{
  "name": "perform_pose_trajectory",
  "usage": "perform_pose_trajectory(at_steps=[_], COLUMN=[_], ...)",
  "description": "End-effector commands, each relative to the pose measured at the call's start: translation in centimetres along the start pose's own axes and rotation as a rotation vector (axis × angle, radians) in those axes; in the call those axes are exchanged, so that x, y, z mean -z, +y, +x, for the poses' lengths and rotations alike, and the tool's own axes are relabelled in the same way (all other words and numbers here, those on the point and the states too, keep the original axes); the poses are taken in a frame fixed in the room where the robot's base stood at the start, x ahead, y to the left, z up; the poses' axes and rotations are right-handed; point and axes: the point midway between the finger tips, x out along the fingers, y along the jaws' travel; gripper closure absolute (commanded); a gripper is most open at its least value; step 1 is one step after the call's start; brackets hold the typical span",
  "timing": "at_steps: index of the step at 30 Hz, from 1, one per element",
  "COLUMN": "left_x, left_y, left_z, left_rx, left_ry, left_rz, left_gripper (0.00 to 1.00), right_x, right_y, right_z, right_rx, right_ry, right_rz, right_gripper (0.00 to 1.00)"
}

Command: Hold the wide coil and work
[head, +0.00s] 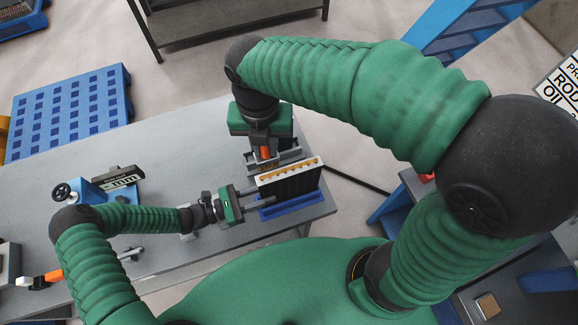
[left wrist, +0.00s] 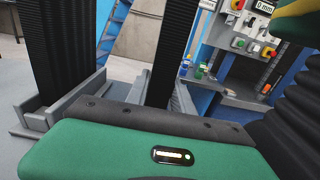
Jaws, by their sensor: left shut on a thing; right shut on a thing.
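The wide coil (head: 302,184) is a black finned block with a pale top strip bearing a row of copper-coloured tube ends. It stands upright on a blue base (head: 290,210) near the table's right end. My left gripper (head: 262,195) comes from the left, shut on the coil's side; the exact contact is hard to see. Black ribbed surfaces (left wrist: 170,50) rise before it in the left wrist view. My right gripper (head: 265,158) points down behind the coil, shut on an orange-and-grey tool (head: 265,152) close to the tube ends. The tool's lower end is hidden.
The grey table (head: 170,140) has clear room at its back left. An orange-tipped tool (head: 52,276) lies front left. A control panel (left wrist: 250,30) shows beyond.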

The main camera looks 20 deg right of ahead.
Motion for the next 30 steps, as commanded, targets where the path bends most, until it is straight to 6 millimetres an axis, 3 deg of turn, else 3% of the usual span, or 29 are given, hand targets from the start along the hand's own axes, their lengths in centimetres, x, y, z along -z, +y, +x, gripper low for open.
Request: perform_pose_trajectory(at_steps=[3,4,6,11,12,18,24,28,30], left_x=[0.04,0.04,0.03,0.01,0.01,-0.02,-0.04,-0.04,-0.04], left_y=[0.08,0.08,0.08,0.07,0.07,0.04,0.00,-0.01,-0.01], left_z=[-0.04,-0.04,-0.04,-0.03,-0.03,-0.01,0.00,0.00,0.00], left_rx=[-0.002,-0.002,-0.002,-0.002,-0.002,-0.001,-0.001,0.000,0.000], left_ry=[0.002,0.002,0.001,0.001,0.001,0.000,0.000,0.000,0.000], left_rz=[0.001,0.001,0.001,0.001,0.001,0.001,0.001,0.001,0.001], left_gripper=[1.00,0.74,0.84,0.85,0.70,0.46,0.46,0.31,0.28], right_x=[0.00,0.00,0.00,0.00,0.00,0.01,0.03,0.03,0.03], right_y=[0.00,0.00,0.00,0.00,0.00,0.00,-0.01,-0.01,-0.01], right_z=[-0.01,-0.01,-0.01,-0.02,-0.02,-0.03,-0.03,-0.03,-0.03], right_rx=[0.000,0.000,0.000,0.000,0.000,0.000,0.000,0.000,0.000], right_ry=[0.000,0.000,0.000,0.000,0.000,-0.001,-0.001,-0.001,-0.001], right_rz=[0.000,0.000,0.000,0.000,0.000,0.000,0.000,0.000,0.000], right_gripper=[1.00,1.00,1.00,1.00,1.00,1.00,1.00,1.00,1.00])
